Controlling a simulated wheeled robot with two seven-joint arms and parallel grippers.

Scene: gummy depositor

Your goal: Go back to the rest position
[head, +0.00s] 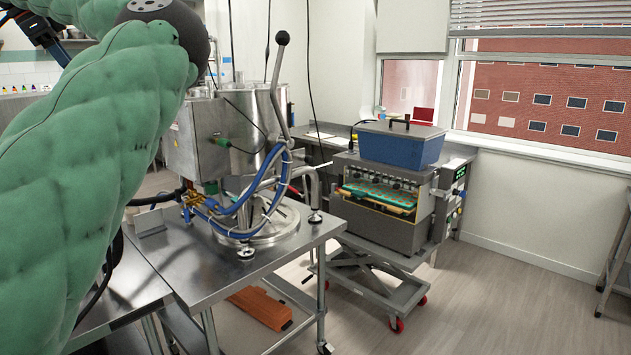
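My green padded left arm fills the left side of the head view, rising from the bottom left corner to a dark round joint near the top. No gripper fingers can be made out on it. A dark part with a blue strip shows at the top left corner, and I cannot tell what it is. My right arm and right gripper are not in view. The gummy depositor (386,200) stands on a wheeled lift cart (372,268), apart from my arm. A blue bin (400,146) with a dark handle sits on top of it.
A steel table (228,272) carries a steel kettle (262,110) with a lever, blue hoses and a control box (198,140). My arm hides part of its left side. An orange object (260,308) lies under the table.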

